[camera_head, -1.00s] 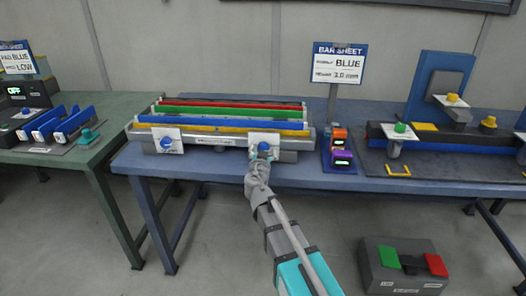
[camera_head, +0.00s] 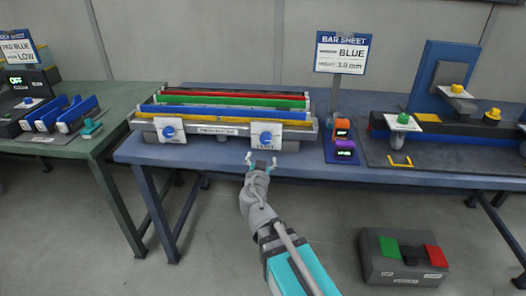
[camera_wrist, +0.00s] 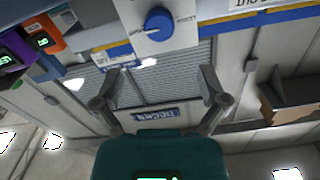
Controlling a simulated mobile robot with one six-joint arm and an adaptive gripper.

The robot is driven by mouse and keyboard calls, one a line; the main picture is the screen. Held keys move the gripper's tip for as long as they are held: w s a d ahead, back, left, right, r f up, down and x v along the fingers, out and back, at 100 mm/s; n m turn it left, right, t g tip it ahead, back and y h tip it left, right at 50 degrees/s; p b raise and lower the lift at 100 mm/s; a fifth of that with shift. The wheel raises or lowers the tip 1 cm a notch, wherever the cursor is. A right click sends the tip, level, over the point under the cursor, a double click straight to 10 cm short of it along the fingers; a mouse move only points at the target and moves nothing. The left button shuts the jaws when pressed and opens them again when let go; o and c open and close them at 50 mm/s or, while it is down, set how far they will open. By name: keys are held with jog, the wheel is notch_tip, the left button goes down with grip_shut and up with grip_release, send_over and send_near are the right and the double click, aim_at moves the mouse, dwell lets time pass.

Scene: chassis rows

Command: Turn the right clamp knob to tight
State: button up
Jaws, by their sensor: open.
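The right clamp knob (camera_head: 266,138) is a blue round knob on a white plate at the front right of the bar fixture (camera_head: 222,131). The left clamp knob (camera_head: 168,131) is a similar blue knob.
Coloured bars lie in the fixture on the blue table (camera_head: 400,178). Orange and purple displays (camera_head: 343,140) stand close right of the fixture. A sign (camera_head: 342,53) reads BLUE and 3.0 mm. A box with green and red pads (camera_head: 404,258) sits on the floor at right.

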jog(key=shift+s, duration=0.9)
jog(key=s+d+f+m+g+h, duration=0.1)
jog(key=d+f+g+h, duration=0.3)
jog(key=d, duration=0.5)
jog(key=d+f+m+g+h, duration=0.1)
jog(key=d+f+g+h, duration=0.1)
jog(key=d+f+g, duration=0.5)
jog(key=s+d+f+n+g+y, duration=0.2)
jog(key=s+d+f+g+y, duration=0.15)
jog(key=s, duration=0.25)
jog(key=s+d+f+n+g+y, duration=0.3)
jog(key=s+d+f+g, duration=0.1)
jog(key=s, duration=0.2)
notch_tip(320, 180, up, 23)
jog(key=p, duration=2.3)
jog(key=shift+s, duration=0.15)
jog(key=shift+t, duration=0.25)
